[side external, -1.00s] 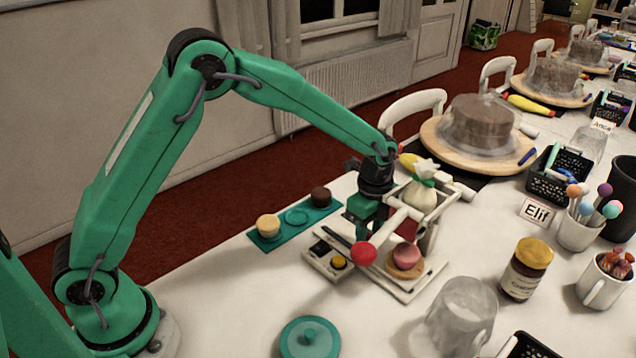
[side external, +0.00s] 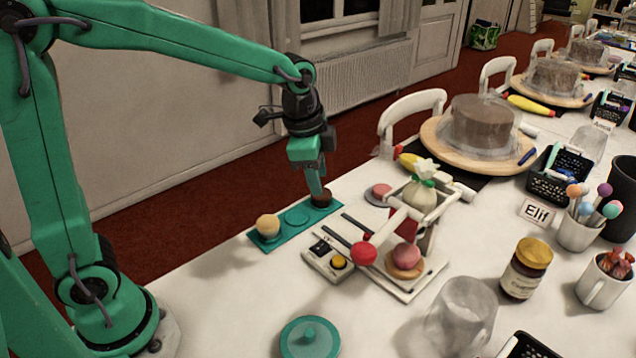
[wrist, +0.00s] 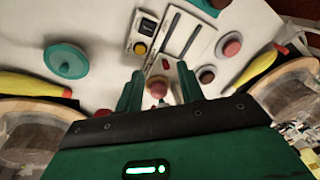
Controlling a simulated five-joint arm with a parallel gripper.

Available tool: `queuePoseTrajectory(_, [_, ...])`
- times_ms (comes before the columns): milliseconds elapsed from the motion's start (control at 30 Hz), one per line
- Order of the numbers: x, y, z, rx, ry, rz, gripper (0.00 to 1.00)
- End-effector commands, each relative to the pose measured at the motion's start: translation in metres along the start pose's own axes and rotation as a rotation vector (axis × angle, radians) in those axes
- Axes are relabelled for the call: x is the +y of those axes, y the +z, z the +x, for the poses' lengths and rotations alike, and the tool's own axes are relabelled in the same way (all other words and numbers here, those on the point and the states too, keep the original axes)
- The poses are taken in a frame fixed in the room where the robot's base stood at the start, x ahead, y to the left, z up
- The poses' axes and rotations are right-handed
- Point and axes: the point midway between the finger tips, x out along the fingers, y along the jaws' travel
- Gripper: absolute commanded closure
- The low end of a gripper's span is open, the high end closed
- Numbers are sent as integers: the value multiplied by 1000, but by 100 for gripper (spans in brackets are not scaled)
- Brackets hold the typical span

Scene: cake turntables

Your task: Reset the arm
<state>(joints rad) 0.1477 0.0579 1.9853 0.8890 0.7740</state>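My gripper (side external: 318,188) points down over the back right end of the teal tray (side external: 283,237), its tips overlapping the dark brown cupcake in the picture. I cannot tell whether they touch it. In the wrist view my gripper's two green fingers (wrist: 158,92) stand apart. A pinkish ball shows between them, but its distance is unclear and no grip on it shows. My arm is bent, with the forearm reaching across from the left.
A white lever stand (side external: 418,285) with a red knob (side external: 363,253) holds a pink ball on a brown base. A cream pouch (side external: 420,193) sits on top. The tray bears a pale cupcake (side external: 268,226) and the brown one (side external: 322,199). A teal lid (side external: 310,338) lies in front.

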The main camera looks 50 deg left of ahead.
Motion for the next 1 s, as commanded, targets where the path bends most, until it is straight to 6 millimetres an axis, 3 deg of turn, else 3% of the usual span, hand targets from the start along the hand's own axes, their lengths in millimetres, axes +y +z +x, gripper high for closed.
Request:
queuePoseTrajectory(200, [15, 32, -35, 44, -46, -190, 62])
queuePoseTrajectory(500, [41, 75, -67, 109, -97, -449, 62])
queuePoseTrajectory(1000, [88, 136, -85, 230, -154, -840, 62])
